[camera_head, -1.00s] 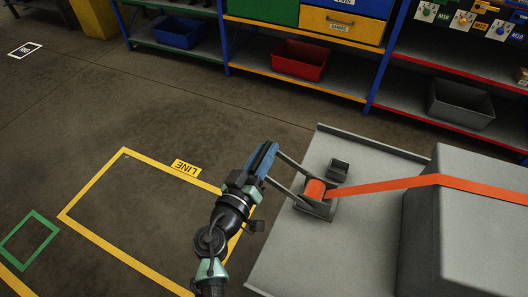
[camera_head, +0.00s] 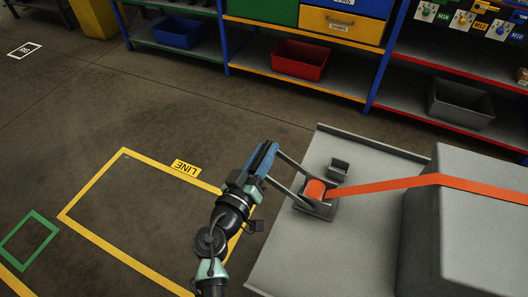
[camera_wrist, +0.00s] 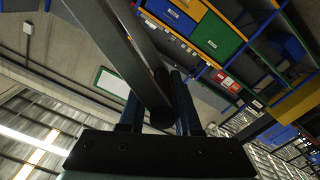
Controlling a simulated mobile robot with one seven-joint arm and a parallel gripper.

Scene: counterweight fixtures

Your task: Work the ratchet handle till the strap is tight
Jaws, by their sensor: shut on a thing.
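The ratchet (camera_head: 318,207) sits on the grey platform at centre right, with an orange roll of strap on its spool. Its handle (camera_head: 287,189) has two grey side arms that slant up and left from the spool. My gripper (camera_head: 262,158) has blue fingers and is shut on the dark bar at the handle's end. In the wrist view the handle bar (camera_wrist: 161,105) lies between the fingers, and a grey side arm crosses the upper left. The orange strap (camera_head: 385,186) runs in a straight line from the spool to the large grey block and over its top.
The grey platform (camera_head: 285,262) has a raised rim at the back and carries the large grey block (camera_head: 485,215). A small dark open box (camera_head: 339,168) stands behind the ratchet. Shelves with a red bin (camera_head: 299,60) stand at the back. The floor at left is clear, with taped outlines.

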